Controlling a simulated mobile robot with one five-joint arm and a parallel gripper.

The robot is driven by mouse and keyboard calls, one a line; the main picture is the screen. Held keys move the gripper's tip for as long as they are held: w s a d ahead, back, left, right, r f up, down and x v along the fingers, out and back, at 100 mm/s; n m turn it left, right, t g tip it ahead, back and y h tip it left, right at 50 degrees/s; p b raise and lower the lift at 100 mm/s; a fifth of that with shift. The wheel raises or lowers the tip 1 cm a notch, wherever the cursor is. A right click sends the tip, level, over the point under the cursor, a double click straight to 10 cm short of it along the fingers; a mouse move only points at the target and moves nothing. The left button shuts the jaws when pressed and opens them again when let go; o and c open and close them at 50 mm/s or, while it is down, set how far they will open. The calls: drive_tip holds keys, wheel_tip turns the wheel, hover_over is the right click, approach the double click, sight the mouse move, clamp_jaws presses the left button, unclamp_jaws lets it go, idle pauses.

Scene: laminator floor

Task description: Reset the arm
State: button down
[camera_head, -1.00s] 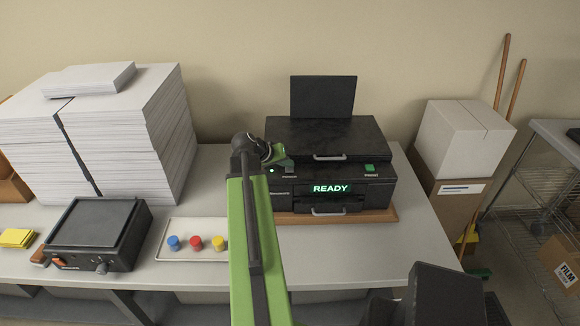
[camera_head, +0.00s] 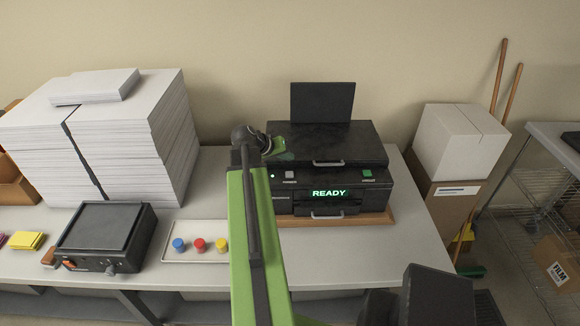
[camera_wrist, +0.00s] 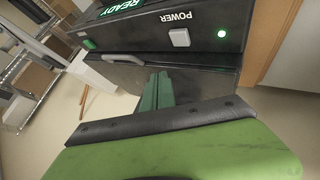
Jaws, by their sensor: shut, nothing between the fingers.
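My green arm (camera_head: 243,240) reaches up from the bottom of the head view, with a dark joint at its far end. My gripper (camera_head: 284,154) is at the front left of the black laminator (camera_head: 322,145), above the POWER button (camera_head: 290,174) in the picture. In the wrist view my gripper (camera_wrist: 157,92) shows two green fingers together with nothing between them. The POWER button (camera_wrist: 179,37) and a lit green lamp (camera_wrist: 221,34) show beyond them. The display reads READY (camera_head: 329,193). Whether the gripper touches the laminator cannot be told.
Tall paper stacks (camera_head: 130,130) stand at the left. A black device (camera_head: 104,235) and a white tray (camera_head: 190,255) with blue, red and yellow knobs are at the front left. Boxes (camera_head: 460,140) and a wire rack (camera_head: 540,200) stand right of the table.

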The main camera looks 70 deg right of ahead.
drive_tip(key=shift+r, duration=0.7)
